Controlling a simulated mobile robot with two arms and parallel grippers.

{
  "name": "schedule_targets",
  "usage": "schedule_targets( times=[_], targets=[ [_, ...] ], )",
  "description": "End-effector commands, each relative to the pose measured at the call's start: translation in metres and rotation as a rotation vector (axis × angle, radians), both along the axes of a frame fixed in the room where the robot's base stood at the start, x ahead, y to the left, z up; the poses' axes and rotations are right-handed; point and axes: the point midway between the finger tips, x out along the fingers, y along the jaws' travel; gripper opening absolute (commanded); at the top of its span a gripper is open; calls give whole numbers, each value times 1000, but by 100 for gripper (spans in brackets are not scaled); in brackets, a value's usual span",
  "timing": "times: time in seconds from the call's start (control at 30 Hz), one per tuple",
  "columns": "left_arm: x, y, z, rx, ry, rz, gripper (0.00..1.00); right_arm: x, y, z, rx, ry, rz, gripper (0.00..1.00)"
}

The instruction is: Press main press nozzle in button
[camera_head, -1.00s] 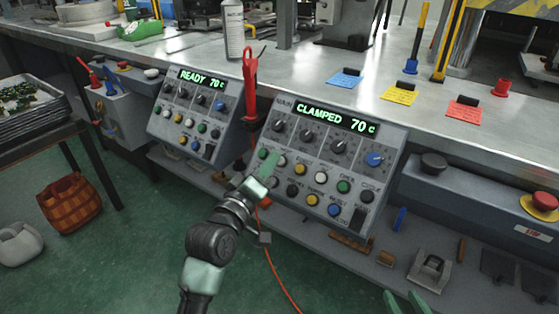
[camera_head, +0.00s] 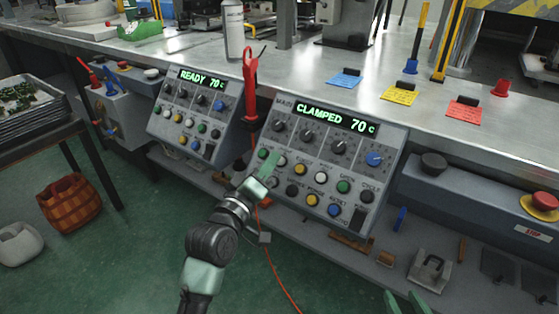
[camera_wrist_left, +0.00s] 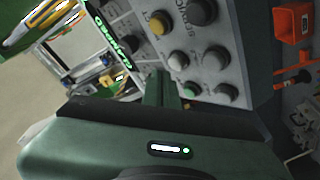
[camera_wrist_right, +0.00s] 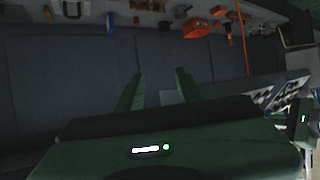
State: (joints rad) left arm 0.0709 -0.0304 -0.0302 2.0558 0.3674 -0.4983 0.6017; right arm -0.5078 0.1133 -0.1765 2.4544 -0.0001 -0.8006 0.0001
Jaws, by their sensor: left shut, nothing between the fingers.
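The main press panel (camera_head: 290,145) shows "CLAMPED 70c" above knobs and rows of coloured buttons. Its left buttons include a green one (camera_head: 263,153) and a yellow one (camera_head: 300,169). The small labels are too blurred to tell which is nozzle in. My left gripper (camera_head: 270,165) is shut and empty in front of the panel's left end, hiding some buttons. In the left wrist view its fingertips (camera_wrist_left: 165,82) are close to the button face, near a green button (camera_wrist_left: 190,90); contact cannot be told. My right gripper (camera_wrist_right: 160,90) is open and empty, below the panel's right side.
A second panel (camera_head: 190,110) reading "READY 70c" stands to the left, with a red-handled tool (camera_head: 250,85) between the panels. A red stop button (camera_head: 544,201) is at the far right. A shelf with small tools (camera_head: 430,268) runs below.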

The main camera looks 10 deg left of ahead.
Motion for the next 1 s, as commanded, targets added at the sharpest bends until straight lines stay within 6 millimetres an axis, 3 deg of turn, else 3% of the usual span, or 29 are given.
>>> schedule_targets(
  times=[1.0],
  targets=[
    [6,-2,-5,0,0,0,0,-9,-5,-13,-18,73,-8,36]
  ],
)
